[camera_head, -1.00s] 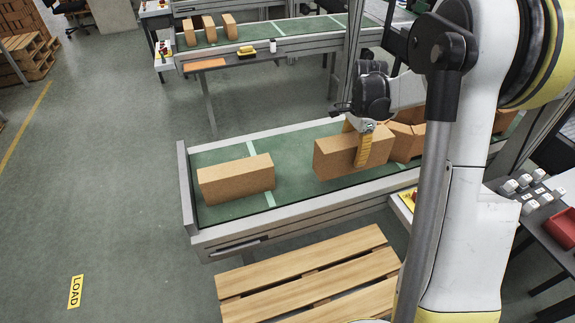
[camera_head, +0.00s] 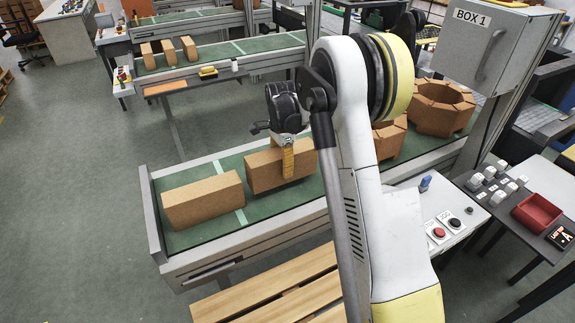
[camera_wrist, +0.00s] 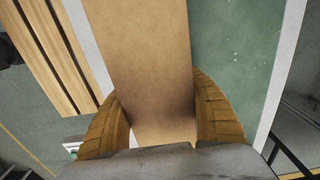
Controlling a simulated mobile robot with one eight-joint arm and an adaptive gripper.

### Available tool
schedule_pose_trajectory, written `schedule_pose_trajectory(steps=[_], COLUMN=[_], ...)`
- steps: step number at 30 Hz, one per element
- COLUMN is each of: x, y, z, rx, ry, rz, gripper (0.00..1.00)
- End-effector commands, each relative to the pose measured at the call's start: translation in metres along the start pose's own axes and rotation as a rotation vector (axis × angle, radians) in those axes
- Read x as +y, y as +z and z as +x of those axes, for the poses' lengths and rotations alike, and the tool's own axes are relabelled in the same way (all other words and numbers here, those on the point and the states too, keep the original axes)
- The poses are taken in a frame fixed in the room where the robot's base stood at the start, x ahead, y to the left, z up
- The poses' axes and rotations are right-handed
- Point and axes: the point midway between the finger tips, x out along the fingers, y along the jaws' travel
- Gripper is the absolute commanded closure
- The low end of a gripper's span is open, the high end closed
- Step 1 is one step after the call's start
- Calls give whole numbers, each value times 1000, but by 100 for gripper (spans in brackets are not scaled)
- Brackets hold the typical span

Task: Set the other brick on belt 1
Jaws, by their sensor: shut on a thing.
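My gripper (camera_head: 289,160) is shut on a tan brick (camera_head: 262,173), with its yellow fingers on both sides of it. The wrist view shows this brick (camera_wrist: 145,60) running up between the two ribbed fingers (camera_wrist: 165,120). The held brick is over the green belt (camera_head: 190,238) of the nearest conveyor; I cannot tell whether it touches the belt. Another brick (camera_head: 203,202) lies lengthwise on that belt to the left, beside a pale cross line. No belt number is readable.
A wooden pallet (camera_head: 265,295) lies in front. A button panel (camera_head: 440,225) and red tray (camera_head: 537,213) are at right. Several bricks (camera_head: 168,51) stand on a farther belt.

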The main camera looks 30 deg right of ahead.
Motion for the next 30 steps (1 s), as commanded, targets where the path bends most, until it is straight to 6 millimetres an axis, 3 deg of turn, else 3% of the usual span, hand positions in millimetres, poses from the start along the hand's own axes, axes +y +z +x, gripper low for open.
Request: schedule_pose_trajectory(steps=[8,20,21,23,30], x=[0,0,0,0,0], y=[0,0,0,0,0], z=[35,39,40,39,39], rx=[0,0,0,0,0], ry=[0,0,0,0,0], rz=[0,0,0,0,0], gripper=[85,85,38,22,22])
